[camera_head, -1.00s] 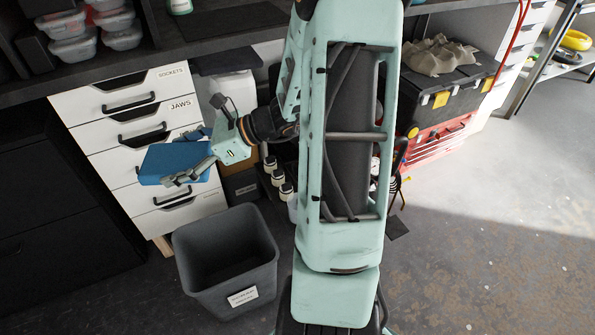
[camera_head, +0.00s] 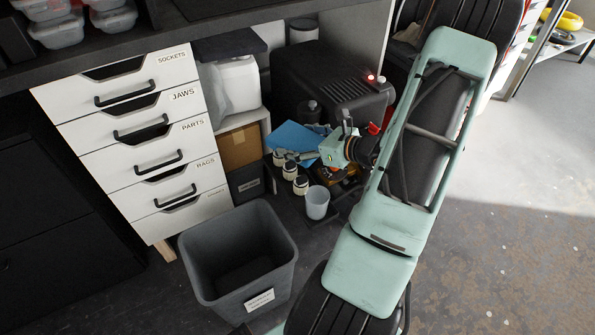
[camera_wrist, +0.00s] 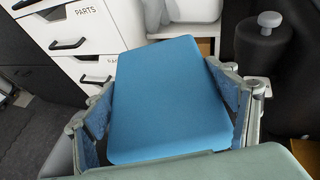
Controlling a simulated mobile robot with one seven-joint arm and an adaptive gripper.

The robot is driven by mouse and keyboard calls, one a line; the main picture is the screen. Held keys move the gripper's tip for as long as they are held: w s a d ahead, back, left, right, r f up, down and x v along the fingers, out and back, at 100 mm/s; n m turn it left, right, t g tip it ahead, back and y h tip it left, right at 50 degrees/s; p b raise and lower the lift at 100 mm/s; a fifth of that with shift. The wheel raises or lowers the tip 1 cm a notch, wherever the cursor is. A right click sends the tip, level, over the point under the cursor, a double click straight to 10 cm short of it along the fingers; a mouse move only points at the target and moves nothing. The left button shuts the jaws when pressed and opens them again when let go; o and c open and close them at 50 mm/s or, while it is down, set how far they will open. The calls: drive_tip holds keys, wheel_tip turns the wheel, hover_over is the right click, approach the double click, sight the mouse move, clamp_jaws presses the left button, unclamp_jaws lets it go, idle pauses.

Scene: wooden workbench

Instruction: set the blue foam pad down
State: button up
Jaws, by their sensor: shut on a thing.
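The blue foam pad (camera_head: 295,137) is held in my gripper (camera_head: 303,155), low under the workbench at the middle of the head view. In the wrist view the pad (camera_wrist: 168,98) lies between the two fingers of my gripper (camera_wrist: 168,105), one finger along each side edge. The gripper is shut on it. In the head view the pad appears above and behind several small white-lidded jars, and part of it is hidden by the gripper. I cannot tell whether it touches anything below.
A white drawer unit (camera_head: 140,130) stands to the left, with an open grey bin (camera_head: 240,260) in front. Several jars (camera_head: 290,171), a translucent cup (camera_head: 317,203), a cardboard box (camera_head: 240,147) and a black machine (camera_head: 335,85) crowd the space around my gripper. Open floor lies right.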

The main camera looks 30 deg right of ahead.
wheel_tip(320, 180, down, 9)
drive_tip(key=b, duration=0.3)
drive_tip(key=shift+f, duration=0.2)
drive_tip(key=o, duration=1.1)
drive_tip(key=shift+s+d+r, duration=0.1)
drive_tip(key=shift+s+r, duration=0.05)
drive_tip(key=shift+r, duration=0.25)
drive_tip(key=p+v, duration=0.3)
drive_tip(key=v, duration=0.8)
drive_tip(key=shift+s, duration=0.3)
